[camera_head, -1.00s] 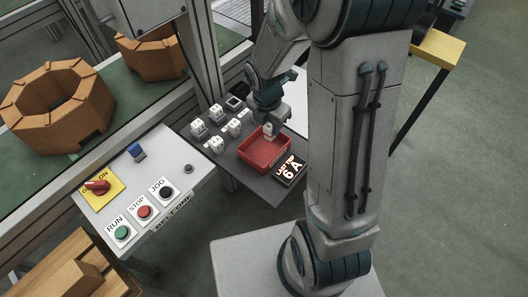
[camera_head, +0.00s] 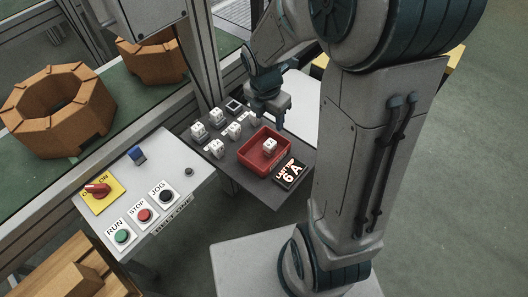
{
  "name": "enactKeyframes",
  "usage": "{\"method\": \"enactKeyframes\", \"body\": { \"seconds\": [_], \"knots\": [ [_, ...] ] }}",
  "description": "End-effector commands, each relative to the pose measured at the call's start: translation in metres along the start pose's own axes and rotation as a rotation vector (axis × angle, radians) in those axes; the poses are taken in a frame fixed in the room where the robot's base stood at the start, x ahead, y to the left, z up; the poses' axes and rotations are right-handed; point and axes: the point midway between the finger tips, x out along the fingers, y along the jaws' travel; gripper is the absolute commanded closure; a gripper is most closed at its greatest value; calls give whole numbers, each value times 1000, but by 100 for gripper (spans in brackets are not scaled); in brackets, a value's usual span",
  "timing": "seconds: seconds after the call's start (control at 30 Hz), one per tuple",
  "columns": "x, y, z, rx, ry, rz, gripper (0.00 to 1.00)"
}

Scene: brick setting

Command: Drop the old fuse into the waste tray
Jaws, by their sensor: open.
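The old fuse, a small white block (camera_head: 269,146), lies inside the red waste tray (camera_head: 246,158). The tray stands on a dark grey panel (camera_head: 232,176). My gripper (camera_head: 268,120) is open and empty above the back of the tray, apart from the fuse. Its fingertips are small and partly hard to make out in this view.
Several similar white fuses (camera_head: 198,130) stand on the panel left of the tray. A belt control panel (camera_head: 175,166) with buttons and a red switch (camera_head: 97,189) is at left.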

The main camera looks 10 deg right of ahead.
Motion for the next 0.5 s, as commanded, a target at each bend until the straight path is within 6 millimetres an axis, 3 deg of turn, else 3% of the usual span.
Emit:
{"method": "enactKeyframes", "body": {
  "seconds": [0.2,0.5],
  "knots": [
    [-50,1,1,1,-3,4,48],
    [-82,0,0,-1,0,0,48]
  ]
}}
